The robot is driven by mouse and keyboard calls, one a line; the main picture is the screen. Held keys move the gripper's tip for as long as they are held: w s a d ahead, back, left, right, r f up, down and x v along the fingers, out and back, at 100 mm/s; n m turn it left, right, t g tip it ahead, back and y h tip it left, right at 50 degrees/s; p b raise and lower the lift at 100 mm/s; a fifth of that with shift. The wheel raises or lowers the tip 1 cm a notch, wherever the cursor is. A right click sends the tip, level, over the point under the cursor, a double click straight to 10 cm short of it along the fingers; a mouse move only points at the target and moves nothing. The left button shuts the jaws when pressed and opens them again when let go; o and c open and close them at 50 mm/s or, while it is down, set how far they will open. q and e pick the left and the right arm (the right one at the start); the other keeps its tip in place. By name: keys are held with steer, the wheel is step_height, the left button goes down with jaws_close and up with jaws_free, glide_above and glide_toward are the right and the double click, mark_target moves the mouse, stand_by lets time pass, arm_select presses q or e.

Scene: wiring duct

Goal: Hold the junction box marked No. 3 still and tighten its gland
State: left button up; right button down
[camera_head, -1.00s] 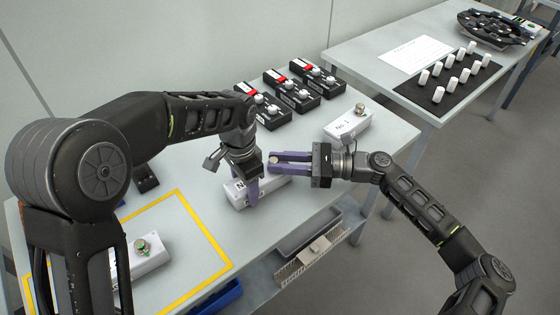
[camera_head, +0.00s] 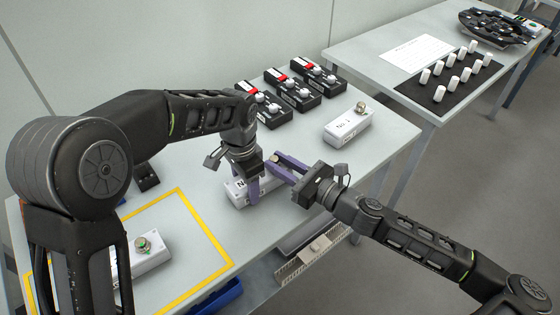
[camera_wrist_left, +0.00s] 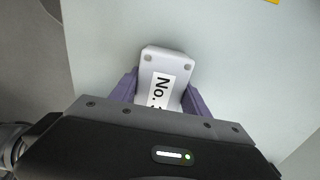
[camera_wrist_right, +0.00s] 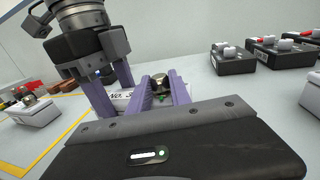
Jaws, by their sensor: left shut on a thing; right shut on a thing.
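The white junction box marked No. 3 (camera_head: 236,196) lies on the table, its label partly readable in the left wrist view (camera_wrist_left: 164,66). My left gripper (camera_head: 258,188) points down and is shut across the box, one purple finger on each side. My right gripper (camera_head: 277,162) comes in level from the right, shut on the box's gland. In the right wrist view the metal gland (camera_wrist_right: 160,84), with a green spot, sits between the fingertips. My fingers hide much of the gland in the head view.
The No. 1 box (camera_head: 348,127) stands to the right. Another white box (camera_head: 150,256) with a green-marked gland is inside the yellow frame (camera_head: 217,246). Several black boxes with white knobs (camera_head: 258,104) line the back. A bin and rack (camera_head: 312,258) hang below the front edge.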

steer(key=m+t+h, duration=0.2)
steer(key=m+h, duration=0.1)
steer(key=shift+s+a+r+t, duration=0.15)
steer(key=shift+s+a+t, duration=0.05)
steer(key=shift+a+t, duration=0.15)
steer(key=m+h, duration=0.1)
steer(key=h, duration=0.1)
steer(key=m+t+h, duration=0.1)
steer(key=h, duration=0.1)
steer(key=m+t+h, duration=0.1)
steer(key=m+h, duration=0.1)
steer(key=shift+a, duration=0.3)
steer(key=shift+m+t+h, duration=0.35)
steer(key=shift+m+h, duration=0.75)
steer(key=shift+h, duration=0.7)
steer(key=shift+d, duration=0.1)
steer(key=c, duration=1.2)
jaws_free()
steer(key=shift+o, duration=0.2)
steer(key=shift+f, duration=0.2)
